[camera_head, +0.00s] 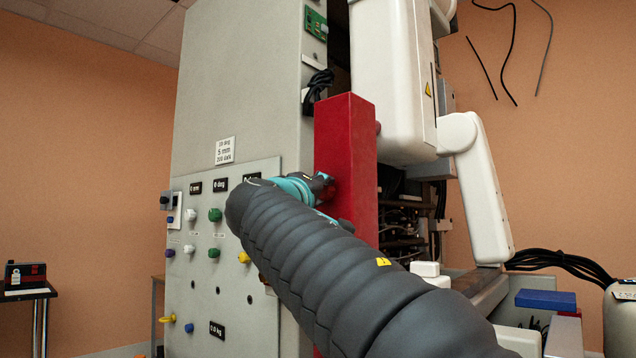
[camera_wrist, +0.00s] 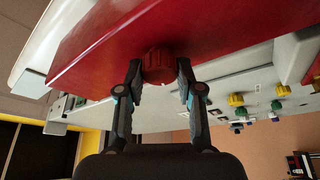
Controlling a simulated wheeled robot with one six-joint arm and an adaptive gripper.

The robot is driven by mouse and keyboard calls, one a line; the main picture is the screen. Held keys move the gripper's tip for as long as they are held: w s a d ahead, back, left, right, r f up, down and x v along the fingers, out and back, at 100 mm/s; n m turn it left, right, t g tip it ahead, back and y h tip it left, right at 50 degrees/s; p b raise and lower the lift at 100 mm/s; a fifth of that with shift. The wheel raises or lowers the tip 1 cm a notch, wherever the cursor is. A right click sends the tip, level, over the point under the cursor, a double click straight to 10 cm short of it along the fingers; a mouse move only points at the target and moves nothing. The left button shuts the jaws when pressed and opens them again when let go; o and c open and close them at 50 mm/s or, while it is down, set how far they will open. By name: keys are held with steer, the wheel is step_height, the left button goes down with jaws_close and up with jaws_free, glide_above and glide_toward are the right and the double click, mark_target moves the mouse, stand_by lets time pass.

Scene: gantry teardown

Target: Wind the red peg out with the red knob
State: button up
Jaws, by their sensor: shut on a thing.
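The red knob (camera_wrist: 158,67) sits on the face of a tall red block (camera_head: 346,160), which also fills the top of the wrist view (camera_wrist: 200,30). My gripper (camera_wrist: 158,75) is shut on the red knob, with one dark finger on each side of it. In the head view my gripper (camera_head: 325,186) reaches the block's left face, and my dark sleeved arm hides much of it. I cannot make out a red peg apart from the block and knob. A small reddish round end (camera_head: 378,128) shows at the block's right edge.
A grey panel (camera_head: 255,310) with several coloured knobs and small labels stands left of the red block. A white machine arm (camera_head: 480,190) hangs to its right. A blue box (camera_head: 546,299) lies at lower right. A small table (camera_head: 30,293) stands far left.

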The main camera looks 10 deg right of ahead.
steer(key=shift+n+g+y+p, duration=0.35)
steer(key=shift+n+g+y, duration=0.1)
steer(key=shift+n, duration=1.1)
steer(key=shift+n+g+y+p, duration=0.4)
steer(key=shift+n+y, duration=0.1)
steer(key=shift+n, duration=1.1)
steer(key=shift+n+g+y+p, duration=0.3)
steer(key=shift+n+g+y, duration=0.15)
steer(key=shift+n, duration=1.1)
steer(key=o, duration=1.2)
steer(key=shift+d, duration=0.15)
steer(key=shift+c, duration=0.2)
steer(key=v, duration=1.2)
